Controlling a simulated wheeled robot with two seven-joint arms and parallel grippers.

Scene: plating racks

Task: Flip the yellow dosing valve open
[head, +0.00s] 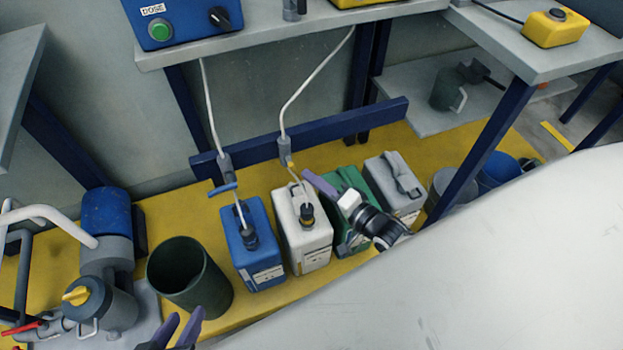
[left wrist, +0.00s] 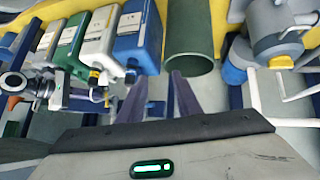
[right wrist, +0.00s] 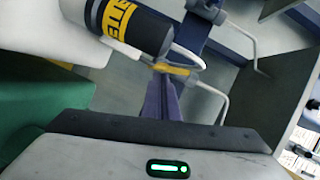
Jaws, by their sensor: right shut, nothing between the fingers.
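The yellow dosing valve (head: 290,164) hangs on the white hose above the white canister (head: 303,240). Its yellow lever (right wrist: 173,69) shows just beyond my right fingertips in the right wrist view. My right gripper (head: 308,176) is shut and empty, its purple fingers coming from the right just below the valve. I cannot tell whether the fingertips touch the lever. My left gripper (head: 181,325) is open and empty at the bottom of the head view, in front of the dark green bin (head: 215,290). Its spread fingers also show in the left wrist view (left wrist: 158,85).
A blue valve lever (head: 222,189) hangs above the blue canister (head: 262,265) to the left. Green (head: 352,235) and grey (head: 388,180) canisters stand to the right. A bench shelf (head: 260,42) with a DOSE box (head: 180,22) is above. A blue rail (head: 350,122) runs behind.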

